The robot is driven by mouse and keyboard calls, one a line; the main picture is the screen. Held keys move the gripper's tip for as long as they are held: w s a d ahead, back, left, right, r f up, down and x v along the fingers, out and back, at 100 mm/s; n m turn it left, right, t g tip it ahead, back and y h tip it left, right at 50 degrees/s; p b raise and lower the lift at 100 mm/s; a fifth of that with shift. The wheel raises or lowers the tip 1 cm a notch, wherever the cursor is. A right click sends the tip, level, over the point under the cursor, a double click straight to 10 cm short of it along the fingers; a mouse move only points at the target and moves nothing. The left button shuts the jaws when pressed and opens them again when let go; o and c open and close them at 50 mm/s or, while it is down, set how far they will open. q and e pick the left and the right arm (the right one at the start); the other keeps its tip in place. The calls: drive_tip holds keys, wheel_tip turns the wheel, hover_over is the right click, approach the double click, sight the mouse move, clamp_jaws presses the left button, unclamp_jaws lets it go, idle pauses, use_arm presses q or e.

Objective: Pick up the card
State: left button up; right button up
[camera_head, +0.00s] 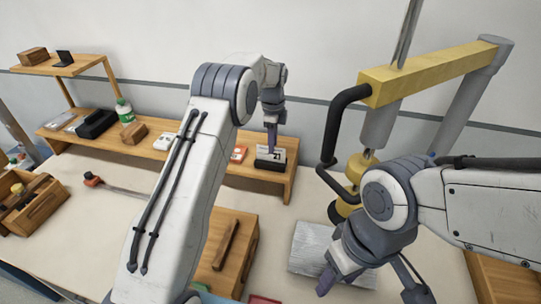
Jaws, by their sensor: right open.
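A white card marked "21" (279,154) stands upright in a black holder (269,164) on the wooden shelf along the wall. My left gripper (271,146) points down at the card's left part, overlapping it in the picture. I cannot tell whether its fingers touch the card or how far apart they are. My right gripper (333,284) is open, low over the right part of the table, far from the card, and partly hidden by its own wrist.
A red-and-white card (238,154) lies left of the holder. A green-capped bottle (124,111) and a wooden block (134,132) stand further left. A yellow press frame (427,72) rises at right. A grey slab (318,245) lies on the pale table.

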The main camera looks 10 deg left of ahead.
sight(271, 157)
use_arm(q)
drive_tip(key=f+p, duration=0.1)
drive_tip(key=f, duration=0.2)
drive_tip(key=f+p, duration=0.1)
drive_tip(key=shift+w+a+f+p, duration=0.2)
drive_tip(key=shift+w+a+p, duration=0.1)
drive_tip(key=shift+a, duration=0.1)
drive_tip(key=shift+f, duration=0.3)
clamp_jaws()
drive_tip(key=shift+r, duration=0.1)
